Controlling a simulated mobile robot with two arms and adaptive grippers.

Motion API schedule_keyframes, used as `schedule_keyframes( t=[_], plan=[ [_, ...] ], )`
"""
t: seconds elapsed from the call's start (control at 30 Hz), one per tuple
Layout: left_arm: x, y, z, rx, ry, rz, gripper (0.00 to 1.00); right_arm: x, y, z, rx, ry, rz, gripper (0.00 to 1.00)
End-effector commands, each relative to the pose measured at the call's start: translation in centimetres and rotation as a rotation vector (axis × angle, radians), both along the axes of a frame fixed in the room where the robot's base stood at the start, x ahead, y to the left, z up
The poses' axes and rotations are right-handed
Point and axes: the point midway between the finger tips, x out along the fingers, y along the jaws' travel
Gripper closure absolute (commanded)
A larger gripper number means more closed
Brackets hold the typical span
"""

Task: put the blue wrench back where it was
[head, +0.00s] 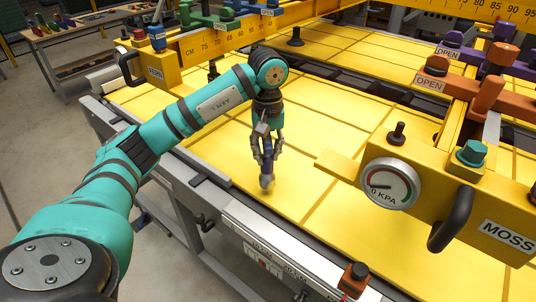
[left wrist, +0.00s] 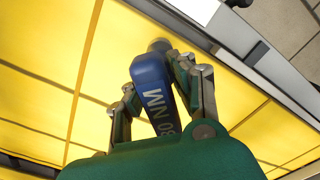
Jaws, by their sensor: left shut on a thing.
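The blue wrench (left wrist: 152,82) is in my left gripper (left wrist: 160,88), with white lettering on its handle and a grey end pointing away from the gripper. In the head view my left gripper (head: 265,143) points down over the yellow panelled bed, shut on the wrench (head: 267,170). The grey end is low over the panel near its front edge; I cannot tell whether it touches. My right gripper is not in view.
A wooden bench (head: 45,32) with coloured tools stands at the back left. Around the yellow bed (head: 190,190) are a yellow lifter beam with a pressure gauge (head: 390,184), coloured valve levers (head: 445,86) and a scale beam (head: 215,45). The panels around the gripper are clear.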

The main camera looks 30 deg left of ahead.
Motion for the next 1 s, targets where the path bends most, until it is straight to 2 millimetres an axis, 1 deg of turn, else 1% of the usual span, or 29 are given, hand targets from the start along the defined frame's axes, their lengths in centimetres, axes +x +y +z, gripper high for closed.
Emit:
schedule_keyframes(
  t=[0.03, 0.13, 0.33, 0.43, 0.63, 0.77, 0.8, 0.97, 1.0],
  plan=[
    [0.4, 0.1, 0.1, 0.0, 0.0, 0.001, 1.0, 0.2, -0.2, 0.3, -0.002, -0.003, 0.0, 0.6],
    [0.7, 0.2, -0.4, 0.0, 0.001, 0.0, 1.0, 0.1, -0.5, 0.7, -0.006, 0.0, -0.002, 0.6],
    [0.6, 0.2, -2.9, -0.001, 0.002, 0.0, 1.0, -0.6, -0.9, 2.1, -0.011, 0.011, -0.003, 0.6],
    [0.7, 0.2, -3.5, 0.001, -0.001, 0.0, 1.0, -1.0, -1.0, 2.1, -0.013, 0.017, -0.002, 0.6],
    [0.7, 0.2, -3.6, 0.001, -0.002, -0.001, 1.0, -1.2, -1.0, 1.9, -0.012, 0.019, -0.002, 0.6],
    [0.7, 0.2, -4.1, 0.001, -0.002, -0.001, 1.0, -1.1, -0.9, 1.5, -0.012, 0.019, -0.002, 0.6],
    [0.6, 0.2, -4.0, 0.001, -0.001, -0.001, 0.74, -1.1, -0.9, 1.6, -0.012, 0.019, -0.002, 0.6],
    [0.6, 0.2, -4.0, 0.001, -0.001, -0.001, 0.53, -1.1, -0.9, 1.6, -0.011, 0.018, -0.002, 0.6],
    [0.6, 0.2, -4.0, 0.001, -0.001, -0.001, 0.53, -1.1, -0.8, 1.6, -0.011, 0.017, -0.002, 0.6]
  ],
)
